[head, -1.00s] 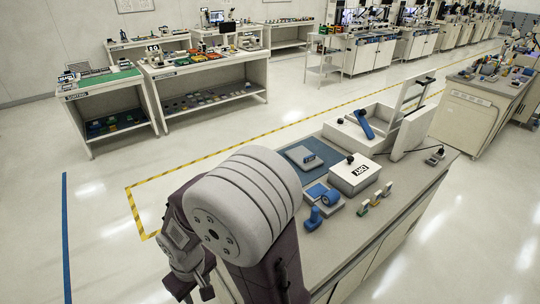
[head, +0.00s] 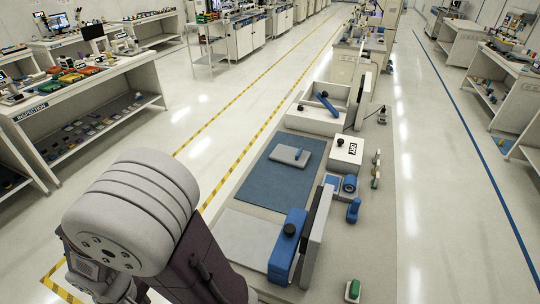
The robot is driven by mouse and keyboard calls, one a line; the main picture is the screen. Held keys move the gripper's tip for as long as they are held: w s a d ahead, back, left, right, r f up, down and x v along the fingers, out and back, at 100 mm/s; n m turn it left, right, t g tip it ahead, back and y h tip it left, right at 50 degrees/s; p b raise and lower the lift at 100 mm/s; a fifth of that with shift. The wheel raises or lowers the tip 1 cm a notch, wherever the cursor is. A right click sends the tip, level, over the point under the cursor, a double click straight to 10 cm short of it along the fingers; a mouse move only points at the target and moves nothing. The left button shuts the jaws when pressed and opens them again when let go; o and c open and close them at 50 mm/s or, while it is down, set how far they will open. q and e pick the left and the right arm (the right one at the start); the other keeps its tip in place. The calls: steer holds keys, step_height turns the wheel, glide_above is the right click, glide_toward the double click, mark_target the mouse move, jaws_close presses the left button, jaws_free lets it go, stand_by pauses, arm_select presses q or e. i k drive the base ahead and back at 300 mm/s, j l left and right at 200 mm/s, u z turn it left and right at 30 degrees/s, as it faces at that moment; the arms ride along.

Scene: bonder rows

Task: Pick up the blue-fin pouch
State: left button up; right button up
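One of my arms stands in the lower left, short of the bench, with a large grey joint and a dark link. Its wrist end is cut off at the bottom left, and I see no gripper fingers there. My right gripper is not in view. Nothing touches the pouch.
A white tray with a blue item (head: 327,102) stands behind the mat. A white labelled box (head: 346,153) and a blue roller device (head: 349,184) stand right of it. A tall blue-and-grey device (head: 289,240) stands in front. Floor aisles run along both sides.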

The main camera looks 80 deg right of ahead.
mark_target(282, 154)
steer(key=i+z, duration=0.4)
steer(key=i, duration=0.15)
steer(key=i+j+z, duration=0.1)
steer(key=i+z, duration=0.3)
steer(key=i+j+z, duration=0.45)
steer(key=i, duration=0.2)
steer(key=i+l+z, duration=0.25)
steer(key=l+z, duration=0.15)
steer(key=i+l+z, duration=0.5)
steer(key=i+z, duration=0.15)
steer(key=z, duration=0.15)
steer(key=i+l+z, duration=0.1)
steer(key=i+z, duration=0.75)
steer(key=i+j+z, duration=0.15)
steer(key=i+z, duration=0.3)
steer(key=i+j+z, duration=0.25)
steer(key=z, duration=0.25)
steer(key=i, duration=0.05)
